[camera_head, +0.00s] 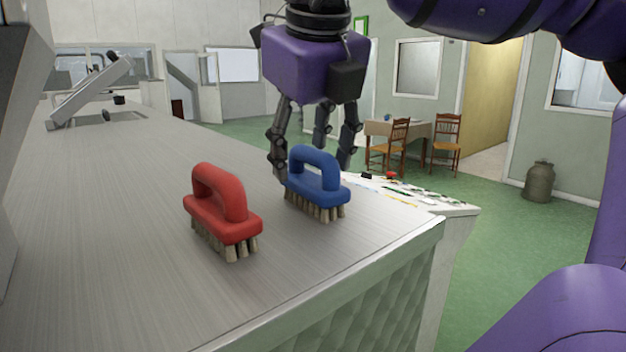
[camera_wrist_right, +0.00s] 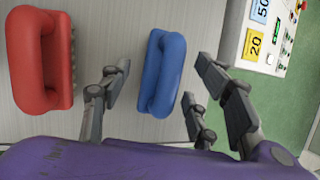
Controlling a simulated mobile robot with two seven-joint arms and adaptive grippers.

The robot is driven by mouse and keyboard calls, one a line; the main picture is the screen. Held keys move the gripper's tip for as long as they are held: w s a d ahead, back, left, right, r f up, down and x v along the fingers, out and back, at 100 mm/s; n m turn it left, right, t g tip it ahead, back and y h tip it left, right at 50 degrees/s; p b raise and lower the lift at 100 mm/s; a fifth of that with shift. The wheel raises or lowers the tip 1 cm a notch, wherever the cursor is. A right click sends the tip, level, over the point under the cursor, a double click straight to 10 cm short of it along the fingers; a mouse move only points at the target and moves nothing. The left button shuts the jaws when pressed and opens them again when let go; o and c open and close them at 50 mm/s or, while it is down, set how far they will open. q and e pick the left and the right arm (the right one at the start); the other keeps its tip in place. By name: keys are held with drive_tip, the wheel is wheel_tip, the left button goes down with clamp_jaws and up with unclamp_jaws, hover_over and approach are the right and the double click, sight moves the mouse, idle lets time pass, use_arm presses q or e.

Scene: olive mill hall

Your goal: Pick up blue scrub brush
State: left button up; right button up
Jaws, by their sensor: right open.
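The blue scrub brush (camera_head: 318,187) stands bristles down on the metal counter (camera_head: 130,230), near its right edge. My right gripper (camera_head: 312,150) is open, pointing down just behind the brush in the head view. One dark finger is at the brush's left end; the brush partly hides the fingers. In the right wrist view the blue brush (camera_wrist_right: 163,73) lies between the spread fingers (camera_wrist_right: 155,85), with its handle facing the camera. I cannot tell whether any finger touches it. My left gripper is not in view.
A red scrub brush (camera_head: 222,213) stands close by, left of the blue one. A control panel (camera_head: 410,192) with coloured labels and buttons adjoins the counter on the right. The counter left of the brushes is clear. A table, chairs (camera_head: 447,142) and a milk can (camera_head: 539,181) stand farther off.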

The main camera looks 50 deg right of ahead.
sight(306, 154)
drive_tip(key=shift+x, duration=0.8)
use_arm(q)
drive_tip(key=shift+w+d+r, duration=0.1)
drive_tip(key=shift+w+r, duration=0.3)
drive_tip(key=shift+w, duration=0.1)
use_arm(e)
drive_tip(key=shift+c, duration=0.4)
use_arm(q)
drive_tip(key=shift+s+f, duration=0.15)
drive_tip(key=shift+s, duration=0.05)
use_arm(e)
drive_tip(key=shift+r, duration=0.1)
drive_tip(key=c, duration=1.2)
drive_tip(key=shift+r, duration=0.1)
